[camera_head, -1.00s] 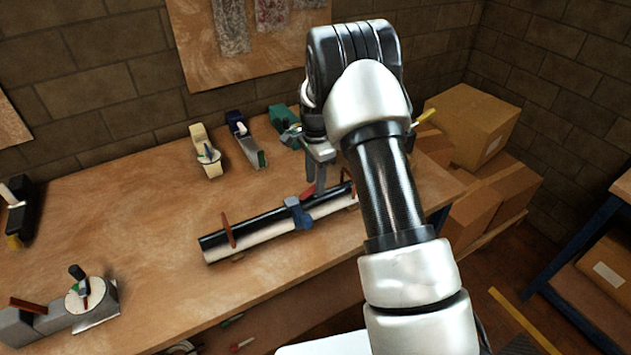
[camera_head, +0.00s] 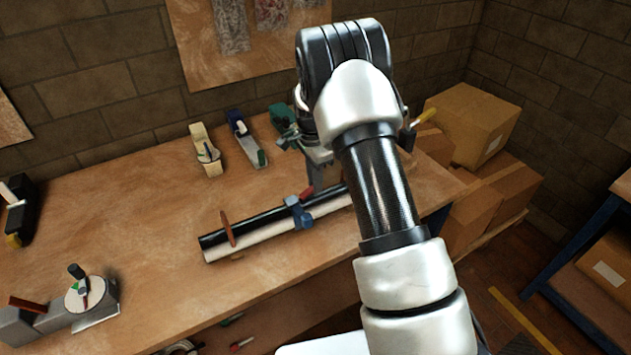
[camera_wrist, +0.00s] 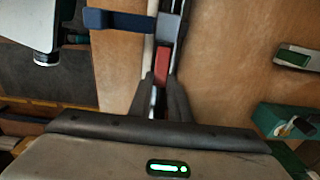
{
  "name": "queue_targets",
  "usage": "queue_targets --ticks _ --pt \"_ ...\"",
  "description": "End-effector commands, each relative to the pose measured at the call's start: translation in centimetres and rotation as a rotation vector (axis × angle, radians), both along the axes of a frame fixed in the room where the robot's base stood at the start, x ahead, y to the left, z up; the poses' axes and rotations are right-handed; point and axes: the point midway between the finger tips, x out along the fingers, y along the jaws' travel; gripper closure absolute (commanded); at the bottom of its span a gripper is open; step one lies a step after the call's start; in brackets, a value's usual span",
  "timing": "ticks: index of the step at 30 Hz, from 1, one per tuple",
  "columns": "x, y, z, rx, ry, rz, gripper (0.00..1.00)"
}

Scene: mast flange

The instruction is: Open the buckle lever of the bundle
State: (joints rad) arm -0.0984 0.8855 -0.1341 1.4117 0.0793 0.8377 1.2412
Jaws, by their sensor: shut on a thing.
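The bundle lies on the wooden bench as a black tube (camera_head: 270,222) and a white tube (camera_head: 262,243) side by side. A blue buckle (camera_head: 298,212) sits across it, with a small red lever (camera_head: 306,194) beside it. In the wrist view the blue buckle (camera_wrist: 122,20) is at the top and the red lever (camera_wrist: 162,66) runs down between my fingertips. My gripper (camera_wrist: 163,88) is shut on the red lever. In the head view my arm partly hides my gripper (camera_head: 317,184) and the bundle's right end.
A brown upright piece (camera_head: 228,228) stands at the bundle's left part. Tape dispensers, one cream (camera_head: 205,150) and one blue (camera_head: 246,145), stand behind it. A grey device with a round dial (camera_head: 85,293) is at the front left.

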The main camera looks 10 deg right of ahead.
Motion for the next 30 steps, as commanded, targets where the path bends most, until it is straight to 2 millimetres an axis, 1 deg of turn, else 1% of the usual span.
queue_targets --ticks 8,18,30 --pt "-0.3 1.3 0.5 -0.176 -0.053 0.01 1.0" --pt "-0.8 3.2 1.1 -0.482 -0.149 0.008 1.0" --pt "-1.4 5.3 1.2 -0.818 -0.249 0.006 1.0"
